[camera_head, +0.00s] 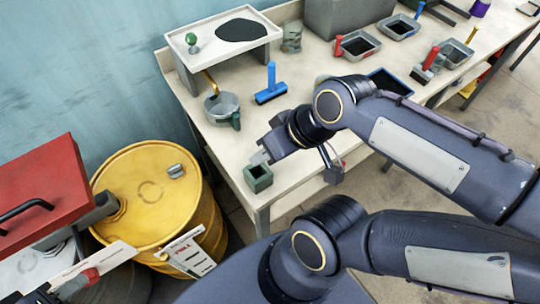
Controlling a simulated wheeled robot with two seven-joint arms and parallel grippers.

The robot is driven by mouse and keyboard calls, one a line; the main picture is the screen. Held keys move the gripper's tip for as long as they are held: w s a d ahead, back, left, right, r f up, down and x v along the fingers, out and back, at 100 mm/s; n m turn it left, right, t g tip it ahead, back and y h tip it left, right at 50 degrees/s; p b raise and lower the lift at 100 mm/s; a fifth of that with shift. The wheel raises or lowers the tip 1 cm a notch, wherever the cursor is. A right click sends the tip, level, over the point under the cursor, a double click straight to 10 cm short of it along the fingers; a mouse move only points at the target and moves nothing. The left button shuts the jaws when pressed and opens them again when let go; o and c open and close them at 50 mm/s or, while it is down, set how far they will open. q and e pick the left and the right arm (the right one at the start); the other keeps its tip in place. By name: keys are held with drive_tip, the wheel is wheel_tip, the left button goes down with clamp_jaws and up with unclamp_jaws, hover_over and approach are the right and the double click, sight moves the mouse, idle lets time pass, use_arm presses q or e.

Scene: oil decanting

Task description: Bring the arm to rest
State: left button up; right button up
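My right gripper (264,155) is on the upper of the two dark arms. Its tip is just above a small dark green square cup (258,178) at the table's near edge; I cannot tell whether they touch. The gap between its fingers cannot be made out. My other arm crosses the lower right and bends down at its elbow; its gripper is out of view.
The long pale worktable (300,58) carries a white raised stand (183,42), a grey pot (222,107), a blue-handled tool (270,86) and several trays. A yellow drum (150,185) stands at the lower left beside a red box (45,195). Bare floor shows at right.

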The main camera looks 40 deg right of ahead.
drive_tip(key=shift+s+a+f+m, duration=0.35)
drive_tip(key=shift+s+m, duration=0.2)
drive_tip(key=shift+m, duration=0.35)
